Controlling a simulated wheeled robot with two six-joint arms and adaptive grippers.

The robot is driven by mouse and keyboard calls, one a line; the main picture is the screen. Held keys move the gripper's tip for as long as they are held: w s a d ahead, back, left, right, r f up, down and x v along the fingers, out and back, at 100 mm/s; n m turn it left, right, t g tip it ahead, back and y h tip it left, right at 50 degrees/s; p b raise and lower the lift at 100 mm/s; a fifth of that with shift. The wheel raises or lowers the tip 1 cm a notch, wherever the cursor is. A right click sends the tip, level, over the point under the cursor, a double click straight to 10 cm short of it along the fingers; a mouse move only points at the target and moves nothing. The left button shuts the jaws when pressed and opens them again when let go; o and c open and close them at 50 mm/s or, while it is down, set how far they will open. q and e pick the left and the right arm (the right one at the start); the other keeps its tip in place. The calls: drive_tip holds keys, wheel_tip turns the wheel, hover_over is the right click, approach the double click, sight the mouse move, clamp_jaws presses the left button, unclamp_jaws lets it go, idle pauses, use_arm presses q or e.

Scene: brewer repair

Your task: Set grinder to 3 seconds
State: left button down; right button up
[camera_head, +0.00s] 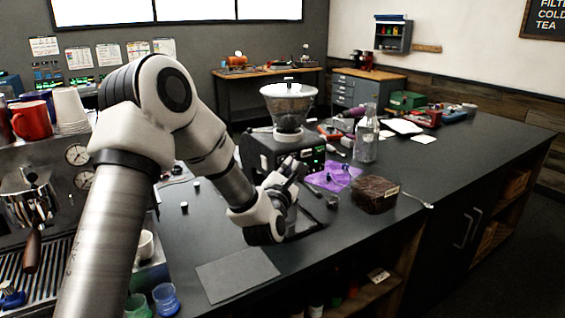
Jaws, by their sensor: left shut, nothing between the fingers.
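The grinder (262,152) is a black box with a clear hopper (289,103) on top, standing on the dark counter. Small green lit marks show on its front panel (313,158); I cannot read the set time. My left gripper (291,164) is shut and empty, its fingertips close in front of the grinder's front. I cannot tell whether they touch it. My gripper and wrist hide the lower part of the grinder's front. My right gripper is not in view.
An espresso machine (62,180) with a red mug (32,119) stands at left. A dark mat (238,274) lies in front on the counter.

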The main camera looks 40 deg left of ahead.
use_arm(q)
drive_tip(key=shift+f, duration=0.1)
drive_tip(key=d+b, duration=0.1)
drive_tip(key=s+d, duration=0.1)
drive_tip(key=d, duration=0.1)
drive_tip(key=s+d+b, duration=0.1)
drive_tip(key=shift+d+b, duration=0.3)
drive_tip(key=shift+b, duration=0.05)
idle(0.6)
